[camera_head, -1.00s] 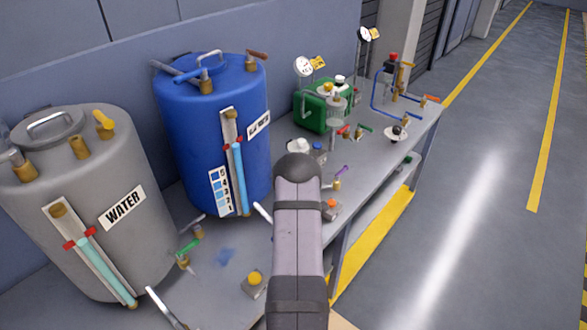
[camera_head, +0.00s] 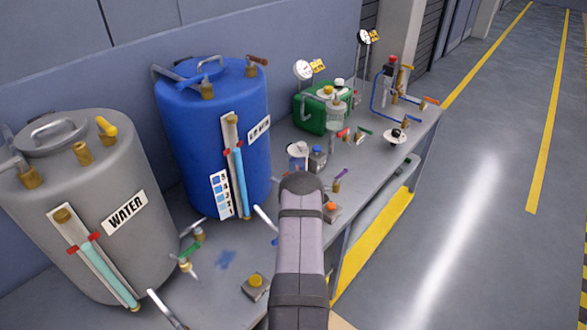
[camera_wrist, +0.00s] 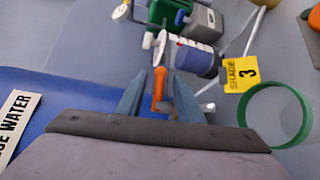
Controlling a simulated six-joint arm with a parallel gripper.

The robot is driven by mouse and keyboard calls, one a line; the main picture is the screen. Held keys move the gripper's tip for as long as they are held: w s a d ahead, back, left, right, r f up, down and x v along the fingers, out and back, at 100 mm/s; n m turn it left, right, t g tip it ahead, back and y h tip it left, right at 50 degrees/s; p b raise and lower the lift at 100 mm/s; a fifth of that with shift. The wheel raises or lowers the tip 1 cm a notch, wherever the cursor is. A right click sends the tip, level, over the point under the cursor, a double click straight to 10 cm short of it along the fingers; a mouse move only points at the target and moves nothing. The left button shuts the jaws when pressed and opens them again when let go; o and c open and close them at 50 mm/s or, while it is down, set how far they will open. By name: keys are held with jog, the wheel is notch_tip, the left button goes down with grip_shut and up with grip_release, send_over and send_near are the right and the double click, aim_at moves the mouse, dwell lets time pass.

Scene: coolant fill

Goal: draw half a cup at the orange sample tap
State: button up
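In the wrist view, an orange lever-like handle (camera_wrist: 160,85) lies between the two spread fingers of my gripper (camera_wrist: 159,95). There is a visible gap on each side of it. I cannot tell whether this handle belongs to the sample tap. A green ring (camera_wrist: 275,115), perhaps a cup rim seen from above, lies right of the fingers, beside a yellow "SHADE 3" tag (camera_wrist: 240,73). In the head view, my arm hides the gripper and what is directly behind it. No cup can be made out for certain there.
A grey WATER tank (camera_head: 85,180) and a blue tank (camera_head: 190,130) stand on the bench at left. A green can (camera_head: 315,112), a jar with a white top (camera_head: 298,154) and a pipe stand (camera_head: 388,85) stand farther back. The right floor is clear.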

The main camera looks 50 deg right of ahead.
jog(key=shift+p+x, duration=0.3)
jog(key=shift+x, duration=1)
grip_shut()
